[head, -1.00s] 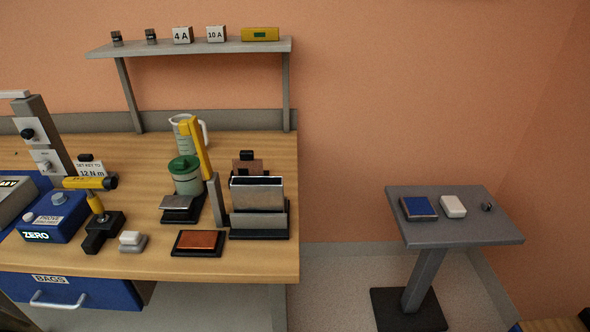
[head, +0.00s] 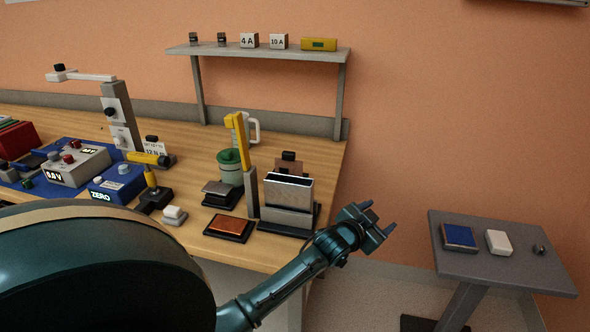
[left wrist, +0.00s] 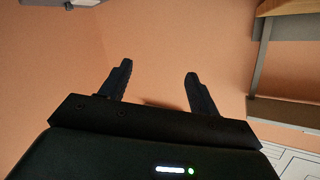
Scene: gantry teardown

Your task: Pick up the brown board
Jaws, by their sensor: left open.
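A brown board (head: 290,167) with a black clip-like part on top stands upright on the bench, largely hidden behind a silver-faced block (head: 288,190). A flat orange-brown pad (head: 230,224) lies in a black tray at the bench's front. I cannot tell for sure which of the two is the task's board. My left gripper (head: 378,217) is open and empty, right of the bench's edge and apart from both. In the left wrist view its fingers (left wrist: 158,72) are spread with only wall between them. My right gripper is not in view.
A yellow-topped post (head: 243,150) and a green-lidded jar (head: 230,168) stand left of the silver block. A shelf (head: 260,50) spans the bench's back. A grey side table (head: 480,267) with a blue item and white item stands right.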

